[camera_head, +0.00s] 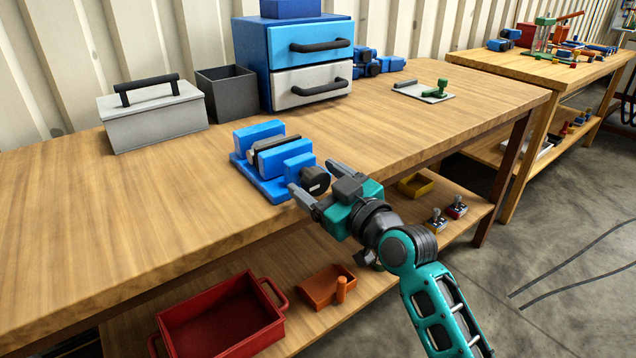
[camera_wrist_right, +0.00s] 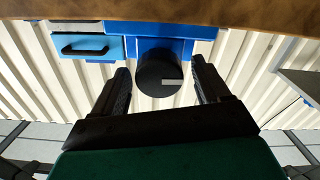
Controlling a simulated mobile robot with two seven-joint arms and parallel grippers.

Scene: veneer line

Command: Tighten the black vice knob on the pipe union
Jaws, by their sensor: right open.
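The blue vice (camera_head: 270,182) stands near the front edge of the wooden bench, with a grey-black pipe union (camera_head: 272,148) between its jaws. The round black vice knob (camera_head: 316,180) sticks out from the vice's front toward my right gripper. My right gripper (camera_head: 311,184) is open, with its fingers either side of the knob. In the right wrist view the knob (camera_wrist_right: 158,74) shows between the two fingertips, with a gap on each side and a pale mark on its face. The blue vice body (camera_wrist_right: 160,32) is behind it. My left gripper is not in view.
A grey toolbox (camera_head: 152,118), a dark open bin (camera_head: 228,98) and a blue drawer unit (camera_head: 300,50) stand at the back. A green-handled tool on a plate (camera_head: 424,93) lies to the right. The shelf below holds a red crate (camera_head: 220,318). The bench's left part is clear.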

